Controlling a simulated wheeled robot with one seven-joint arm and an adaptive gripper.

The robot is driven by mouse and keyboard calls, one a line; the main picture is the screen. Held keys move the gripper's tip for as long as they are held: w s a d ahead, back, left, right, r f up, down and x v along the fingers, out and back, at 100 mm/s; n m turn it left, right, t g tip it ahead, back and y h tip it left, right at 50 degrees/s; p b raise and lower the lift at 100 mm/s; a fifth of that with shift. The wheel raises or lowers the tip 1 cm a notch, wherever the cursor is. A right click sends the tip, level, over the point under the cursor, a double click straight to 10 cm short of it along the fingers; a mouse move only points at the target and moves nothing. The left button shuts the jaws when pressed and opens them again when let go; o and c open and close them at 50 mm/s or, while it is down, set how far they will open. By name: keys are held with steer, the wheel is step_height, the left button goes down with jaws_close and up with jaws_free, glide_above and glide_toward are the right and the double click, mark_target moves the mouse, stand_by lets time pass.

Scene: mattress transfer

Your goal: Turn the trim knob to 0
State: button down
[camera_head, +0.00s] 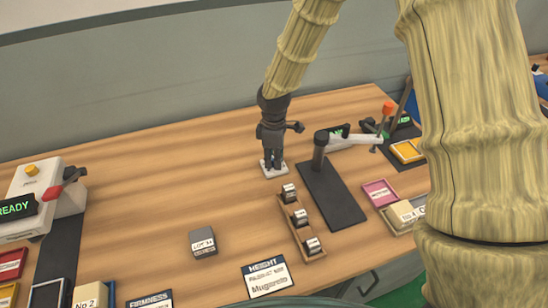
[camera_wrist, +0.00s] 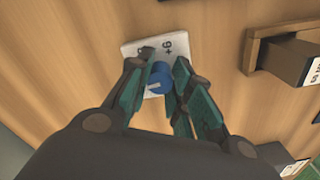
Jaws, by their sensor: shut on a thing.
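The trim knob (camera_wrist: 157,79) is blue with a pale mark and sits on a small white plate (camera_wrist: 157,48). The plate bears a reading that looks like "+6". In the head view the plate (camera_head: 265,169) lies on the wooden table below my gripper (camera_head: 273,164), which points down and hides the knob there. In the wrist view my gripper (camera_wrist: 160,72) has its green-padded fingers on both sides of the knob, shut on it.
A wooden rack (camera_head: 299,228) with several small blocks stands right of the plate. A dark stand (camera_head: 331,194) with a pale arm is close on the right. A grey block (camera_head: 203,243) lies in front, with clear table to the left.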

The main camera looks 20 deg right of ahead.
steer(key=shift+m, duration=0.5)
steer(key=c, duration=1.3)
jaws_free()
steer(key=shift+o, duration=0.2)
step_height(320, 180, up, 12)
